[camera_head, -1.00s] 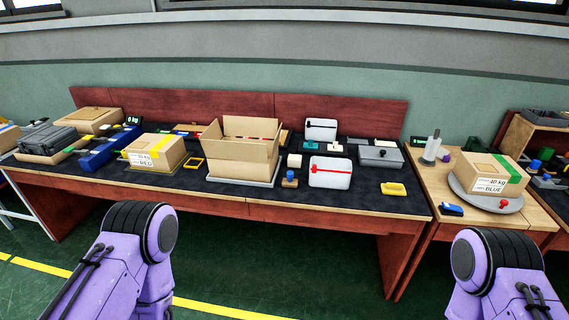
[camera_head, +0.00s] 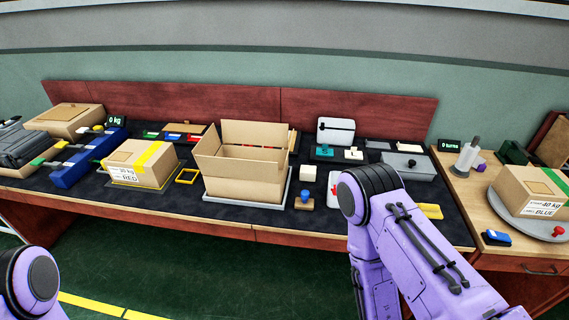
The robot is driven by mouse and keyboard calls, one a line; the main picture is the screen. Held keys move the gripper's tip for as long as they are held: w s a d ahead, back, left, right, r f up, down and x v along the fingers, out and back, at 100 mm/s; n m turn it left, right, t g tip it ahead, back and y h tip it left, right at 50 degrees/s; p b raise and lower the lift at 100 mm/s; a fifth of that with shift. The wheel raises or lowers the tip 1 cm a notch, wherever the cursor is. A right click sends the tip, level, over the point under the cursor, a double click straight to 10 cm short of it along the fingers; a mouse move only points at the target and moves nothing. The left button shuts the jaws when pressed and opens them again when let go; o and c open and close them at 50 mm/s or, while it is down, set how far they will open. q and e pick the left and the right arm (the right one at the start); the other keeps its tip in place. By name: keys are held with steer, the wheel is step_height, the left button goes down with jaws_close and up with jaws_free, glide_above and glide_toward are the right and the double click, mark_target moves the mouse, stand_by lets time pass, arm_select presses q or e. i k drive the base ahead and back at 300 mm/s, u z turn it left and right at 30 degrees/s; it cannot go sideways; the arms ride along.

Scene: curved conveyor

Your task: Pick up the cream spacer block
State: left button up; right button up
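A small cream block (camera_head: 308,173) sits on the dark bench top, right of the large open cardboard box and behind a blue-knobbed wooden piece. I cannot tell for certain which is meant. Neither gripper shows. Only my purple arm links are in view, the right one in front of the bench and the left one at the lower left corner.
The open cardboard box (camera_head: 240,180) stands mid-bench. A taped box (camera_head: 140,163) is to its left. The blue-knobbed piece (camera_head: 304,199) is close in front of the cream block. My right arm hides most of a white case (camera_head: 333,180). A grey box (camera_head: 407,167) stands behind that arm.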

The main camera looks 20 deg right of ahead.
mark_target(307, 173)
steer(key=z, duration=0.3)
steer(key=i, duration=0.75)
steer(key=z, duration=0.65)
